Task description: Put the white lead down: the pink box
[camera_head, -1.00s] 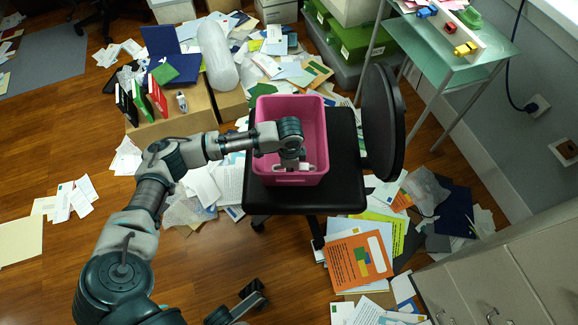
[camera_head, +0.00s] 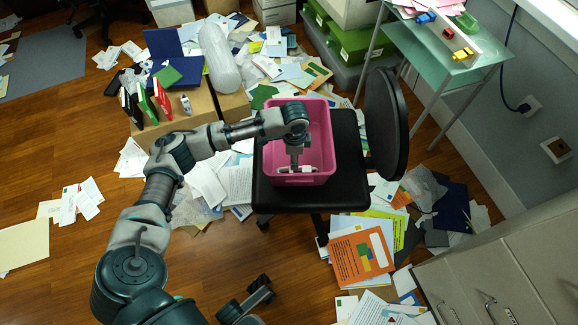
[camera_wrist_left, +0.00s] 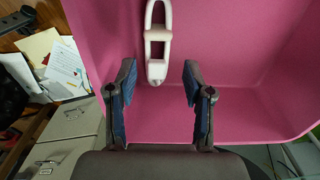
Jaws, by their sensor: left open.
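The pink box (camera_head: 322,140) stands on the black chair seat. My left gripper (camera_head: 296,164) reaches down inside it near its front wall. The box walls and floor also fill most of the left wrist view (camera_wrist_left: 240,55). The white lead (camera_wrist_left: 157,72) lies against the pink surface as a narrow loop with a thick end. That end is seen between the two spread fingers of my left gripper (camera_wrist_left: 158,84), with pink visible on both sides. The fingers are open and do not close on it. In the head view the lead is mostly covered by the gripper. My right gripper is not seen.
The chair's black backrest (camera_head: 385,125) rises right of the box. A cardboard box (camera_head: 185,115) with upright binders stands to the left. A glass table (camera_head: 455,65) with toy blocks is at upper right. Papers litter the floor; drawers (camera_head: 500,270) stand at lower right.

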